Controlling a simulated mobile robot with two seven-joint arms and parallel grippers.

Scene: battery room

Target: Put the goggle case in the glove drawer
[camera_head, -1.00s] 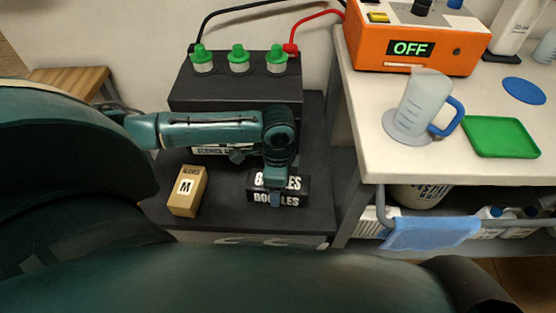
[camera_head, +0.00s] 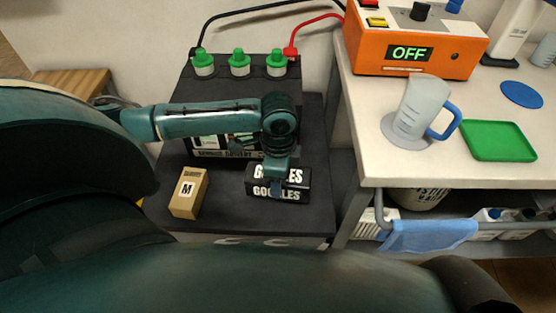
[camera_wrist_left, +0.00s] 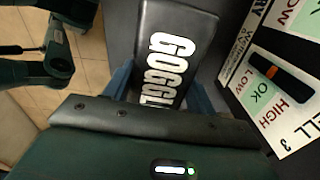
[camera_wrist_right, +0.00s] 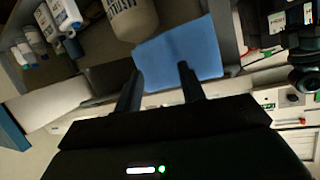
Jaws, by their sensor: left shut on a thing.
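The goggle case (camera_head: 292,194) is a black box with white GOGGLES lettering, over the dark cabinet top. My left gripper (camera_head: 277,176) comes down on it from above and is shut on it. In the left wrist view the case (camera_wrist_left: 170,50) sits between the two fingers. I cannot tell whether its underside touches the top. Two pale handles (camera_head: 229,241) show at the cabinet's front edge; the drawer faces below are mostly hidden by my body, and no drawer label is readable there. My right gripper (camera_wrist_right: 160,78) is open and empty, facing a blue cloth.
A tan glove box (camera_head: 187,192) marked M stands left of the case. A black battery unit (camera_head: 237,90) with green caps stands behind. A white bench (camera_head: 440,165) to the right carries an orange charger (camera_head: 415,40), a jug (camera_head: 417,105) and a green tray (camera_head: 499,139); a blue cloth (camera_head: 430,235) hangs on its rail.

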